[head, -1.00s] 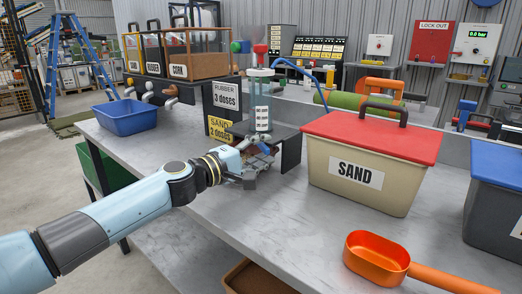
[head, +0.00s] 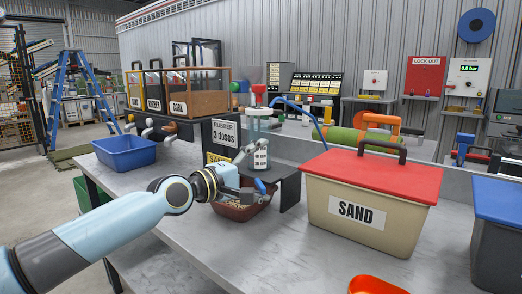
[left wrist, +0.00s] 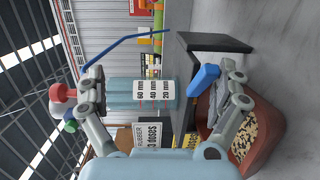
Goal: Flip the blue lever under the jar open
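The clear jar (head: 261,152) with a volume scale stands in a dark stand (head: 289,186) on the bench. It also shows sideways in the left wrist view (left wrist: 140,92). The blue lever (left wrist: 203,80) sticks out under the jar; in the head view it is small and partly hidden by my finger. My left gripper (head: 257,170) is open, its fingers spread one above the other. In the left wrist view (left wrist: 168,75) one finger is by the jar and the other is close beside the lever; I cannot tell if they touch. My right gripper is not in view.
A reddish-brown bowl (head: 232,212) with pale grains sits below the lever. The sand bin (head: 325,205) with red lid stands right of the stand. A sign board (head: 220,138) is behind my gripper. A blue tub (head: 125,153) is at left. Bench between is clear.

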